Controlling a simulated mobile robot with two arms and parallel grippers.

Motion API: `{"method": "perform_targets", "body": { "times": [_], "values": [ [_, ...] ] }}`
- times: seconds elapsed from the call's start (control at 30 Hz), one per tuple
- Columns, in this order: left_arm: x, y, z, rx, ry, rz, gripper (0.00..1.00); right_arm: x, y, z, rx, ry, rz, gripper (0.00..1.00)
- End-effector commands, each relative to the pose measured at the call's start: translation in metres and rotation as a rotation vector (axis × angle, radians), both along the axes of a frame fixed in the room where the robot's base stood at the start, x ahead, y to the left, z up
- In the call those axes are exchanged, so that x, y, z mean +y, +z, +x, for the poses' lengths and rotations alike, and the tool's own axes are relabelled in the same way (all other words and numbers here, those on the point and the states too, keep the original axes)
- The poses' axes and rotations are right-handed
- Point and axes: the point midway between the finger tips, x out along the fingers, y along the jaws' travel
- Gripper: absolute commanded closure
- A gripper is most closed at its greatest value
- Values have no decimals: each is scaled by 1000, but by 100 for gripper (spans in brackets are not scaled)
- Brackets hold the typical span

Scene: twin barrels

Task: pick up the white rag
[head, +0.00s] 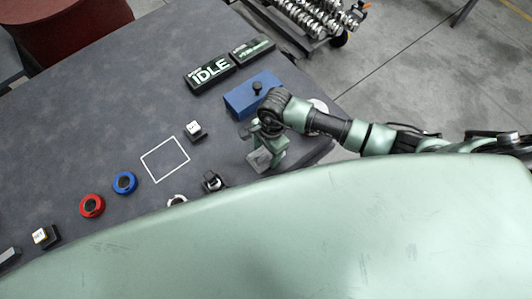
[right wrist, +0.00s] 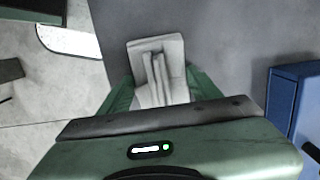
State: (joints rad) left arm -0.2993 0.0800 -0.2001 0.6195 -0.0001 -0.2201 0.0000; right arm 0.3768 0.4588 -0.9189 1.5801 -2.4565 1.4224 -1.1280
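The white rag (right wrist: 172,47) looks pale grey and lies folded on the dark table, with raised folds in its middle. In the head view the rag (head: 259,160) shows partly under my right gripper (head: 268,151). In the right wrist view the green fingers of my right gripper (right wrist: 160,92) stand apart, one on each side of the rag. The rag's near part is hidden by the gripper body. I cannot tell whether the fingers touch it. My left gripper is not in view.
A blue box (head: 245,101) with a black knob stands just behind the gripper. An IDLE sign (head: 209,72), a small white-topped block (head: 195,132), a black object (head: 213,182), and blue (head: 124,182) and red (head: 92,206) round pieces are on the table (head: 90,125). The right table edge is close.

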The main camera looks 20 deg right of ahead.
Motion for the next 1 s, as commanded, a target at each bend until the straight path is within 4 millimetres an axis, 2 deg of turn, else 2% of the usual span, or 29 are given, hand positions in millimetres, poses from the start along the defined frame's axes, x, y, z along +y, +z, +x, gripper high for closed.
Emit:
{"method": "perform_targets", "body": {
  "times": [0.03,0.07,0.37,0.57,0.67,1.0],
  "values": [
    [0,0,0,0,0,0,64,0,0,0,0,0,0,72],
    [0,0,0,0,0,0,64,0,0,0,0,0,0,78],
    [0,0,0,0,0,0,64,0,3,1,-2,0,1,78],
    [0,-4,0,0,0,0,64,0,22,1,-4,2,1,78],
    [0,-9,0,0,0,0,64,0,43,2,-7,2,2,78],
    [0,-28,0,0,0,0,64,0,143,2,-10,3,1,78]
  ]
}}
